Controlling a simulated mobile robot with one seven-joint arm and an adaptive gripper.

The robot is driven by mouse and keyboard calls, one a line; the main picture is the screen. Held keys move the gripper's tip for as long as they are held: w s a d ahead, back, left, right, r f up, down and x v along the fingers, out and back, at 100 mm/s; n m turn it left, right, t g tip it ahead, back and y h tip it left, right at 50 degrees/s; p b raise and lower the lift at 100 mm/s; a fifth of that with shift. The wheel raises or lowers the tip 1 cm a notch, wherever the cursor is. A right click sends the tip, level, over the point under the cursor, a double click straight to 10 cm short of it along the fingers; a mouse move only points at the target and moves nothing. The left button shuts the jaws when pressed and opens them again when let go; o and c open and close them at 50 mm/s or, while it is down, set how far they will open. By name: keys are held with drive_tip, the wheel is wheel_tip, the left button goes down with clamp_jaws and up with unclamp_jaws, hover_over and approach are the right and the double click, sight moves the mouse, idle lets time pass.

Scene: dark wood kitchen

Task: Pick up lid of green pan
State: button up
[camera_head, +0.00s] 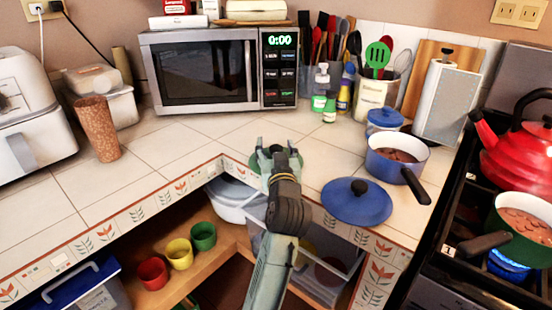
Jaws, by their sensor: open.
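A green lid (255,164) lies on the tiled counter near its front inner corner. It is mostly hidden behind my gripper (276,150), and only parts of its green edge show. My gripper is open, with its fingers pointing away from me over the lid. I cannot tell whether the fingers touch it or how high they are above it. The green pan (523,238) stands on the stove at the right, filled with reddish-brown food and with a black handle. A blue flame shows beneath it.
A blue lid (356,203) and a blue pan (395,166) sit right of my gripper. A red kettle (515,148) stands on the stove. A microwave (218,70) is behind, and a brown cup (98,129) left. Open shelves below hold bowls. Counter left of my gripper is clear.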

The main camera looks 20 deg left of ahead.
drive_tip(key=shift+c, duration=0.3)
clamp_jaws()
idle(0.3)
drive_tip(key=shift+r, duration=0.1)
